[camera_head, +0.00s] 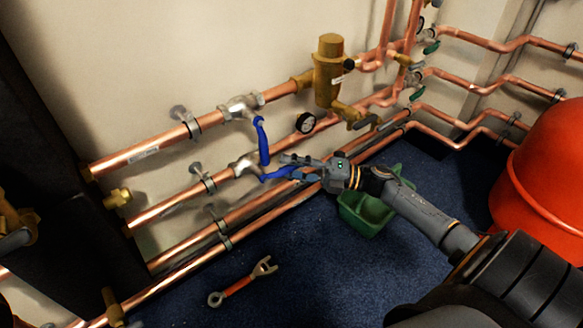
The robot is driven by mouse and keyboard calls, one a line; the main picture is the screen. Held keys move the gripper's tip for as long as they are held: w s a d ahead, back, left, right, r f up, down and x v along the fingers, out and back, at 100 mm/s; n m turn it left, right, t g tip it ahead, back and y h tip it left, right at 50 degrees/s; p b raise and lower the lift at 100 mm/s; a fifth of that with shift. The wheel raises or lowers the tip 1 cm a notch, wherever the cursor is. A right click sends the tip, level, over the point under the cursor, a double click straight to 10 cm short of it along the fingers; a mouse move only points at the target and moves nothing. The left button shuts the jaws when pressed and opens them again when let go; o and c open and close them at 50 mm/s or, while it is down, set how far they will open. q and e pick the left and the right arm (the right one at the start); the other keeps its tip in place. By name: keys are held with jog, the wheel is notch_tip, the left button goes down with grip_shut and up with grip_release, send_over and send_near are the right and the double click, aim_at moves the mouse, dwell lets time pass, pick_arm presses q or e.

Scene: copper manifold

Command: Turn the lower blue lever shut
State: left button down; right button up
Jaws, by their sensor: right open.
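The lower blue lever (277,174) sits on a silver valve (245,164) on the second copper pipe. It points right, roughly along that pipe. The upper blue lever (262,142) hangs down from a valve (240,107) on the top pipe, nearly across it. My right gripper (288,166) comes in from the right, open, with its fingers at the free end of the lower lever. The fingers partly cover that end, and I cannot tell whether they touch it. My left gripper is not in view.
Copper pipes run along the wall, with a black gauge (306,123) and a brass fitting (328,75) above. A green bin (362,214) stands under my right arm. A wrench (243,283) lies on the blue floor. A large red vessel (545,175) stands at right.

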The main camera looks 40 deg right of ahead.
jog(key=shift+c, duration=0.2)
grip_shut()
jog(key=shift+f, duration=0.1)
